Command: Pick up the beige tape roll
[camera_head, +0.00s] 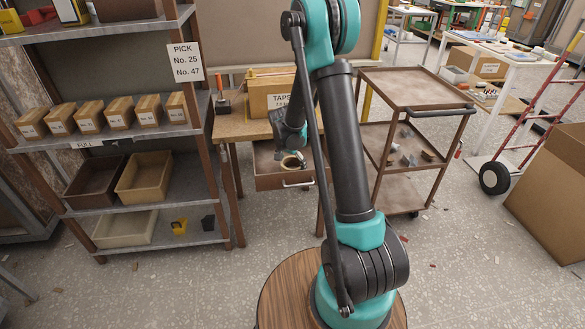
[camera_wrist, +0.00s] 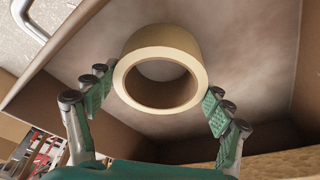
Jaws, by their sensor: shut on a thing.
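The beige tape roll (camera_wrist: 160,38) is between the two finger pads of my gripper (camera_wrist: 158,97) in the wrist view. Its open ring faces the camera, with the pads at its left and right sides. My gripper is shut on it. In the head view the roll (camera_head: 285,164) shows small at the end of my arm, over the open drawer (camera_head: 268,183) of the workbench. The drawer's floor and walls surround the roll in the wrist view. I cannot tell whether the roll touches the drawer floor.
A cardboard box (camera_head: 270,97) labelled TAPS stands on the workbench (camera_head: 238,128) above the drawer. A shelf rack (camera_head: 196,100) with bins and small boxes is on the left. A brown cart (camera_head: 415,90) stands on the right. A metal drawer handle (camera_wrist: 30,18) shows at the upper left.

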